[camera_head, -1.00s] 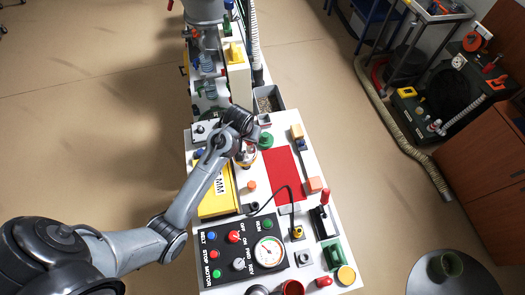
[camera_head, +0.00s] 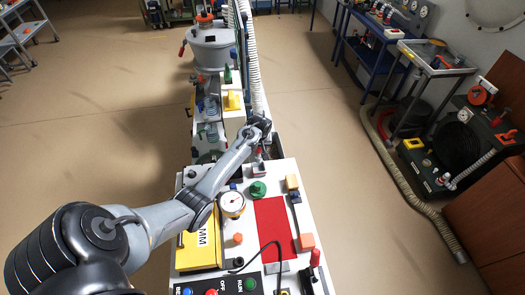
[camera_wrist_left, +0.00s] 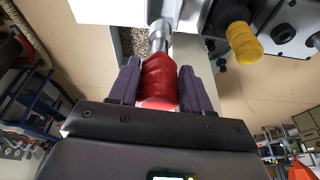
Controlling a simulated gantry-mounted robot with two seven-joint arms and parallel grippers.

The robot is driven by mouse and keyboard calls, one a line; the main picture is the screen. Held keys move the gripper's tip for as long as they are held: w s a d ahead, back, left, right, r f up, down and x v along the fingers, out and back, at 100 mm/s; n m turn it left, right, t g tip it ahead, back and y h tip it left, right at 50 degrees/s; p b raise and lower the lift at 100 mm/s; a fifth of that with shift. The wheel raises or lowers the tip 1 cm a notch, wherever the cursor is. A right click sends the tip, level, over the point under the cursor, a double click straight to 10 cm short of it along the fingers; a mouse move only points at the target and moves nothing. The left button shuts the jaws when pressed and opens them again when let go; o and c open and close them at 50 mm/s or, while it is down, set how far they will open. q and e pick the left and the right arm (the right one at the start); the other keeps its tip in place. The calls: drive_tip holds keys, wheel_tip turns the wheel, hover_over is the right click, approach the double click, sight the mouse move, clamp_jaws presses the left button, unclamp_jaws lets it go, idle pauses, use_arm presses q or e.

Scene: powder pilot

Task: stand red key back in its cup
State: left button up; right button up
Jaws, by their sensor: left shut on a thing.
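My left gripper (camera_wrist_left: 158,88) is shut on the red key (camera_wrist_left: 160,80), a red handle with a bare metal shaft pointing away from the jaws. In the head view my left gripper (camera_head: 261,146) is at the far edge of the white table, just above and behind a small grey square cup (camera_head: 258,168). The key is mostly hidden there by my wrist. I cannot tell whether the shaft's end touches anything. My right gripper does not show.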

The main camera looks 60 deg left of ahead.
sight(259, 159)
use_arm(q)
drive_tip(key=shift+r, duration=0.1)
idle(0.3)
drive_tip(key=shift+p, duration=0.6)
drive_tip(key=shift+f+b, duration=1.05)
drive_tip(key=shift+f, duration=0.55)
drive_tip(key=shift+p, duration=0.65)
drive_tip(key=shift+f, duration=0.1)
drive_tip(key=shift+f+b, duration=0.85)
drive_tip(key=shift+f, duration=0.6)
drive_tip(key=shift+f+b, duration=0.75)
drive_tip(key=shift+f, duration=0.6)
drive_tip(key=o, duration=1.3)
